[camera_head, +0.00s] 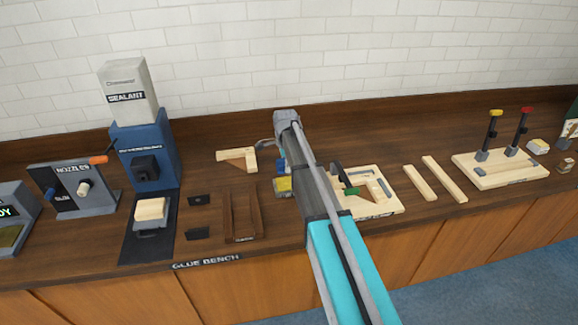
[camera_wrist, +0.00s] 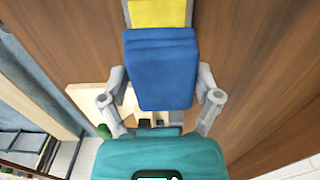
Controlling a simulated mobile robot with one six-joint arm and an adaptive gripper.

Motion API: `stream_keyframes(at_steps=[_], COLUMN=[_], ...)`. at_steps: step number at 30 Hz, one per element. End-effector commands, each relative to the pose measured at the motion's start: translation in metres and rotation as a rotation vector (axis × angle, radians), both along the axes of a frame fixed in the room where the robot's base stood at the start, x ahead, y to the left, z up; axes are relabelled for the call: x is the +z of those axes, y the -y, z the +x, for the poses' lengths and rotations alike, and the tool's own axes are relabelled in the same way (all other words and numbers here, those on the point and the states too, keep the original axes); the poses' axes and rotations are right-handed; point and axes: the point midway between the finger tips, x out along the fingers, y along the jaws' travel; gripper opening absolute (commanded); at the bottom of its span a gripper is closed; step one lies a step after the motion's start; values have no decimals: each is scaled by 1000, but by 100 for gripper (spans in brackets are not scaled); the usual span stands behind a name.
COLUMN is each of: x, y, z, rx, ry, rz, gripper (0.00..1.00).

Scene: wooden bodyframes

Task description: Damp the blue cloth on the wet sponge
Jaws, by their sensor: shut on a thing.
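The blue cloth (camera_wrist: 161,66) is a folded pad held between the two grey fingers of my gripper (camera_wrist: 162,80) in the wrist view. A bit of its blue shows beside my arm in the head view (camera_head: 281,164). The yellow sponge (camera_wrist: 158,13) lies just beyond the cloth's upper edge, in a grey holder. In the head view the sponge (camera_head: 284,185) is just left of my arm. The cloth overlaps the sponge's near side in the wrist view; I cannot tell whether they touch. My arm hides part of this spot in the head view.
A wooden clamp board (camera_head: 385,208) with a green handle stands right of my arm. A brown wooden frame (camera_head: 242,236) and a light wood corner piece (camera_head: 236,157) are to the left. The blue sealant dispenser (camera_head: 146,155) stands further left. Two wood strips (camera_head: 432,180) lie right.

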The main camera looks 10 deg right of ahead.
Motion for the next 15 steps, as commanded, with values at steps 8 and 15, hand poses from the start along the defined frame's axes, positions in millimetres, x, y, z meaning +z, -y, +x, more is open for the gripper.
stream_keyframes(at_steps=[8, 15], x=[0, -7], y=[5, 6], z=[0, 0], rx=[-6, -8], ry=[0, 0], rz=[0, 0], gripper=[43, 43])
